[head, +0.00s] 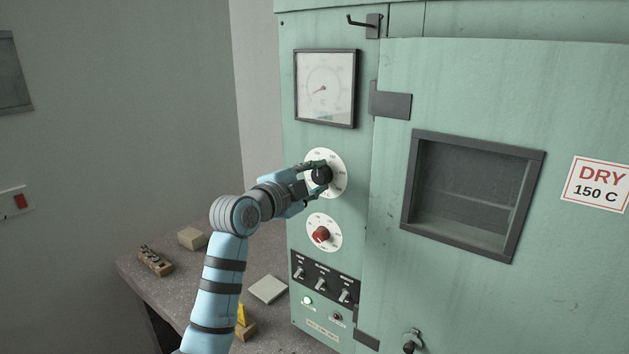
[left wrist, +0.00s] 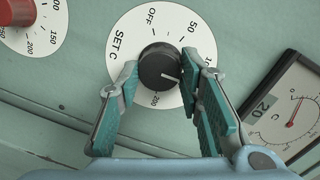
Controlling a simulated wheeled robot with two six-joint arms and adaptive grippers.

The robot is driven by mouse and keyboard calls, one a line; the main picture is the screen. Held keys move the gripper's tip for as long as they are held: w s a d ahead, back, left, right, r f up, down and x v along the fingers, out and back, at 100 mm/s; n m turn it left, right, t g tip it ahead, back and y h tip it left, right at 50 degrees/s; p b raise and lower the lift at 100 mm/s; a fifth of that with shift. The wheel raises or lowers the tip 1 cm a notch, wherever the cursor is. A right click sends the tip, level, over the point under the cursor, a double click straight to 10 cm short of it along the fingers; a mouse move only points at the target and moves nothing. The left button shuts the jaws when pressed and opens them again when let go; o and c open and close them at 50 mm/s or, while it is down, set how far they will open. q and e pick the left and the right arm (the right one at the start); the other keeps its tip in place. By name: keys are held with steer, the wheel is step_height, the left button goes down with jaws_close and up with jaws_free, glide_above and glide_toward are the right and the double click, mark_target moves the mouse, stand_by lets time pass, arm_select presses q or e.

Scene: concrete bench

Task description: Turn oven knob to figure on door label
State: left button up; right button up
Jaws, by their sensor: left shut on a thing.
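The oven's black knob (head: 321,175) sits on a white dial (head: 338,161) on the green panel, below a gauge. The left wrist view shows the knob (left wrist: 159,66) and the dial (left wrist: 125,35) marked SET C, OFF, 50, 100 and 200. The knob's light line points right and slightly down, past 100; a finger hides the dial part between 100 and 200. My left gripper (head: 311,178) is shut on the knob, its fingers (left wrist: 158,80) at either side. The door label (head: 598,184) reads DRY 150 C. My right gripper is not in view.
A red knob (head: 321,234) on its own dial is just below, above a switch panel (head: 325,282) with a lit green lamp. The gauge (head: 325,88) is above. A windowed door (head: 388,258) is to the right. The bench (head: 200,285) at lower left holds several small blocks.

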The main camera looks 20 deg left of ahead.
arm_select(q)
steer(key=m+b, duration=0.1)
steer(key=m, duration=0.3)
steer(key=shift+f+m+y, duration=0.15)
steer(key=shift+m+y, duration=0.15)
stand_by(0.5)
steer(key=o, duration=1.2)
steer(key=shift+c, duration=0.2)
steer(key=shift+s, duration=0.1)
steer(key=f+v, duration=0.1)
steer(key=v, duration=1.1)
steer(key=shift+r, duration=0.3)
